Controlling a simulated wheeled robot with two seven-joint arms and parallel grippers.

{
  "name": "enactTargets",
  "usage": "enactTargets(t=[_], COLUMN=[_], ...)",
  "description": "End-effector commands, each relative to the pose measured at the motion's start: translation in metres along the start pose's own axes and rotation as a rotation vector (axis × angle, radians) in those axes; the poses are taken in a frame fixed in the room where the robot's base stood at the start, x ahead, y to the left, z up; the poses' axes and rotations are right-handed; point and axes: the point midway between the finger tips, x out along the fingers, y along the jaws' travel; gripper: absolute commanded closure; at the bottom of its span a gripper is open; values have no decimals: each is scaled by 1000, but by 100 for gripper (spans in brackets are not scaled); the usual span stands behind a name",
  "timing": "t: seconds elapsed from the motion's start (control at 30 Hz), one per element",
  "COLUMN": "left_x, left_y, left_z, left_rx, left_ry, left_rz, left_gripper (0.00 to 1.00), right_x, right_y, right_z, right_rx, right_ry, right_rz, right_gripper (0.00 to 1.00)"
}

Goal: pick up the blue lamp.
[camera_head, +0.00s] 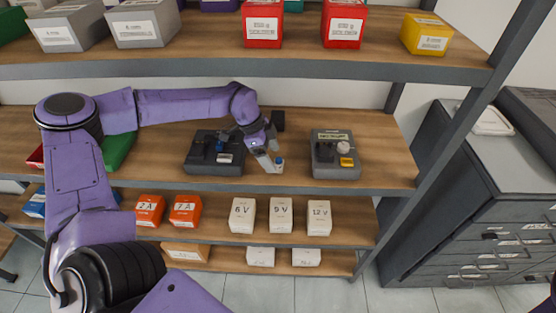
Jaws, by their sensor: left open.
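My right gripper is not in view.
On the middle shelf (385,150), a dark device (213,158) stands left of the gripper and a grey box with a knob (335,168) stands right. White boxes (281,216) and orange boxes (186,211) fill the shelf below. The upper shelf (200,62) overhangs behind. Grey drawers (490,225) stand right.

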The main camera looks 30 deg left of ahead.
Motion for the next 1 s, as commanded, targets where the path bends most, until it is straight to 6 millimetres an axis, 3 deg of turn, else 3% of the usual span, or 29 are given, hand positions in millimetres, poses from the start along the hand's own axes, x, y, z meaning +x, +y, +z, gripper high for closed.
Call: enactTargets(t=[0.03, 0.17, 0.4, 0.6, 1.0], left_x=[6, 25, 28, 28, 23], left_y=[0, -1, -1, -1, -1], left_z=[-1, 0, 2, 2, 0], left_rx=[1, 2, 0, -2, 0], left_ry=[-6, -4, -1, -2, 0], left_rz=[5, 1, -3, -3, -5], left_gripper=[17, 17, 17, 77, 77], right_x=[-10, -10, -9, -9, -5], right_y=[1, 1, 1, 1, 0], right_z=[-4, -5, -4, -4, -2], right_rx=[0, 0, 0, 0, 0], right_ry=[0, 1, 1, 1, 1], right_rz=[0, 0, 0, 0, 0], right_gripper=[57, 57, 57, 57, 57])
